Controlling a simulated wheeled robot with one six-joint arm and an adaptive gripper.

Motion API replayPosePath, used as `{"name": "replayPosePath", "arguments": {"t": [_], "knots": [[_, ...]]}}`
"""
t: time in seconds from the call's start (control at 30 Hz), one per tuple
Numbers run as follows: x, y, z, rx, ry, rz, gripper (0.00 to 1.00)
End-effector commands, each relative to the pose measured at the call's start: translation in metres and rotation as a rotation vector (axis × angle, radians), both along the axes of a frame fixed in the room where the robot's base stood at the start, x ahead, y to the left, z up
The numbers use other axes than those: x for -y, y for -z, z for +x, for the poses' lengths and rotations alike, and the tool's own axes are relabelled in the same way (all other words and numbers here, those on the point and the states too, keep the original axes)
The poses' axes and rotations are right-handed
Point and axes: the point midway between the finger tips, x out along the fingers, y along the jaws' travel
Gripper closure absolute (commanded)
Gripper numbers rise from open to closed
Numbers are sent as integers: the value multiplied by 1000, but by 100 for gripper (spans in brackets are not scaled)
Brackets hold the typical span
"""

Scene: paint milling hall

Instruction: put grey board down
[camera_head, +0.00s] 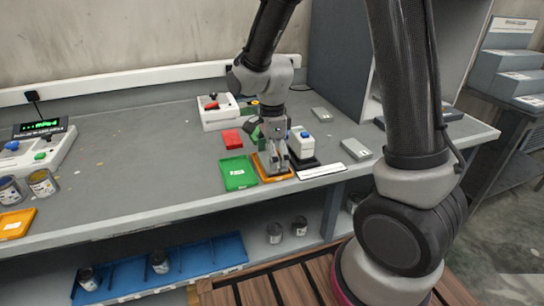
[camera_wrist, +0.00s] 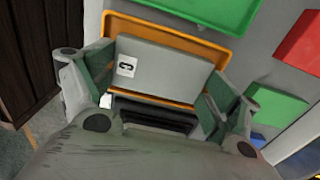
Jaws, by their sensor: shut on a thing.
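The grey board (camera_wrist: 170,62), a flat plate with a white label marked "C", is held between the two fingers of my gripper (camera_wrist: 158,84) in the wrist view. My gripper is shut on it. The board lies over the orange tray (camera_wrist: 190,33), whose rim shows along the board's far side and left. I cannot tell if the board touches the tray's floor. In the head view my gripper (camera_head: 277,163) points down at the orange tray (camera_head: 278,180) near the bench's front edge; the board is mostly hidden there by my gripper.
A green tray (camera_head: 238,172) stands directly left of the orange tray. A white device with a blue button (camera_head: 302,143) stands close on the right. A red block (camera_head: 232,139) and a white box with a red part (camera_head: 217,112) lie behind. The bench's left middle is clear.

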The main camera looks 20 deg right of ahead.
Motion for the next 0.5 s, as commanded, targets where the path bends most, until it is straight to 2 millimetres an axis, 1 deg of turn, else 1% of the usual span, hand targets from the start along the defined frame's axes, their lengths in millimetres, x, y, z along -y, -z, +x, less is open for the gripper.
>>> {"name": "replayPosePath", "arguments": {"t": [0.13, 0.17, 0.2, 0.23, 0.5], "knots": [[0, 3, 0, 0, 0, 0, 39], [0, 3, 0, 0, 0, 0, 9], [0, 3, 0, 0, 0, 0, 2], [0, 3, 0, 0, 0, 0, 0], [0, 2, 0, 0, 0, 0, 0]]}}
